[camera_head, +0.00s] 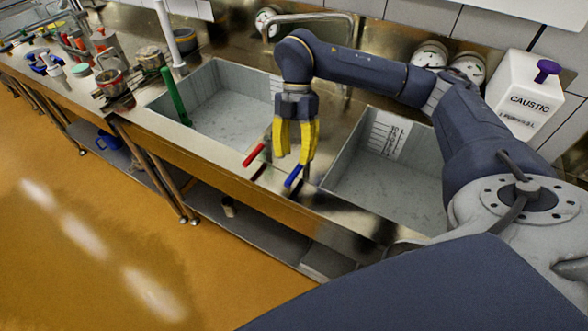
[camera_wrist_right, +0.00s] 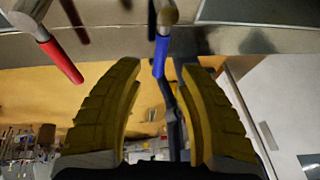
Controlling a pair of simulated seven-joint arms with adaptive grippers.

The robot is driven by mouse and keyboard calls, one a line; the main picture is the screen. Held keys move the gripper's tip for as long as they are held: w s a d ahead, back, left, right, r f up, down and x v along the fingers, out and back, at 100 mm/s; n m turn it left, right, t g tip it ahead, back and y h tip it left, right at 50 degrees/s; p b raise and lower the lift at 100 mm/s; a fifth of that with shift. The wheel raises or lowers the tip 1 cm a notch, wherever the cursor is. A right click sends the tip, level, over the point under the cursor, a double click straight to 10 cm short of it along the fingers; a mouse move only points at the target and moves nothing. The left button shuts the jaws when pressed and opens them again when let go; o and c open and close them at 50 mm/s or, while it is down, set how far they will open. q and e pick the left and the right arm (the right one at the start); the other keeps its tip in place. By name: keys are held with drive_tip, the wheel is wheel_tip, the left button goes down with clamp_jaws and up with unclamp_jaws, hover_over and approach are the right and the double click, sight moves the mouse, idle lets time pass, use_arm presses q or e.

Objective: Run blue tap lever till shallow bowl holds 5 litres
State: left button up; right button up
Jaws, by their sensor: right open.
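The blue tap lever (camera_head: 293,176) sticks out at the front of the metal counter. My right gripper (camera_head: 294,158) is open just above it in the head view. In the right wrist view the blue lever (camera_wrist_right: 161,57) shows in the gap between the yellow fingertips, with no clear contact. The red lever (camera_head: 254,155) is to its left. Two grey basins are sunk in the counter, a left one (camera_head: 170,105) and a right one (camera_head: 345,165). Each has a level scale on its wall. I cannot tell which is the shallow bowl, and no water is clearly visible. My left gripper is out of view.
A green upright handle (camera_head: 176,98) stands at the left basin. A metal spout pipe (camera_head: 318,17) runs behind the basins. A white caustic container (camera_head: 528,95) stands at the back right. Pots and tools crowd the counter's far left. A lower shelf (camera_head: 245,235) runs underneath.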

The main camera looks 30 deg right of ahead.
sight(294, 172)
drive_tip(key=shift+x, duration=2.45)
drive_tip(key=shift+c, duration=0.4)
clamp_jaws()
